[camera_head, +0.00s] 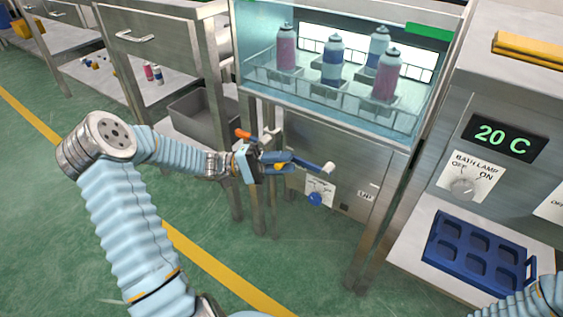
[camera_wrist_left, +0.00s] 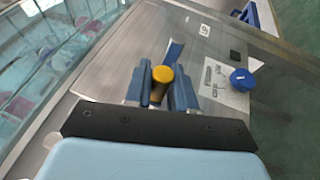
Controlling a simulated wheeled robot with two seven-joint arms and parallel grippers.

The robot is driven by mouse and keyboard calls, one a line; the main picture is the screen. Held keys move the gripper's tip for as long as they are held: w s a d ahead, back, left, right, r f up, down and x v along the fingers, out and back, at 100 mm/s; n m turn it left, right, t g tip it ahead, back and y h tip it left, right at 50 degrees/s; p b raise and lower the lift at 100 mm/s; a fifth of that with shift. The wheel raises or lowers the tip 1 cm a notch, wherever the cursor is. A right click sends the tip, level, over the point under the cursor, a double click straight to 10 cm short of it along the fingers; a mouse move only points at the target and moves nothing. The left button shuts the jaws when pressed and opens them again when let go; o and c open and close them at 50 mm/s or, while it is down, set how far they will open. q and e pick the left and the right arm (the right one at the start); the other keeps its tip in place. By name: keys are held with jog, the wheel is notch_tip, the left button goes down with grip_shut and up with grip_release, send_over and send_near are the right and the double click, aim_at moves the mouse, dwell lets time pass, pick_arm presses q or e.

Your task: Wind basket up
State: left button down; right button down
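The wire basket (camera_head: 341,98) sits inside the glass-fronted water bath (camera_head: 262,92) and carries several pink and blue aerosol cans (camera_head: 333,60). I cannot tell how deep it sits in the water. On the steel front below is a blue crank arm (camera_head: 309,165) with a pale hub at its right end. The crank's yellow grip (camera_wrist_left: 162,80) stands between the blue fingers of my left gripper (camera_head: 280,164), which close on it from both sides. The crank arm also shows behind the grip in the left wrist view (camera_wrist_left: 175,50). My right gripper is out of view.
A blue knob (camera_head: 315,199) is on the panel below the crank. A steel post and an orange knob (camera_head: 243,134) stand close by my left wrist. At right are a blue tray (camera_head: 478,248) and a bath lamp switch (camera_head: 463,187). Green floor is open at left.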

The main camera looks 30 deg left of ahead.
pick_arm(q)
jog(key=shift+r+g+p, duration=0.3)
dwell(0.4)
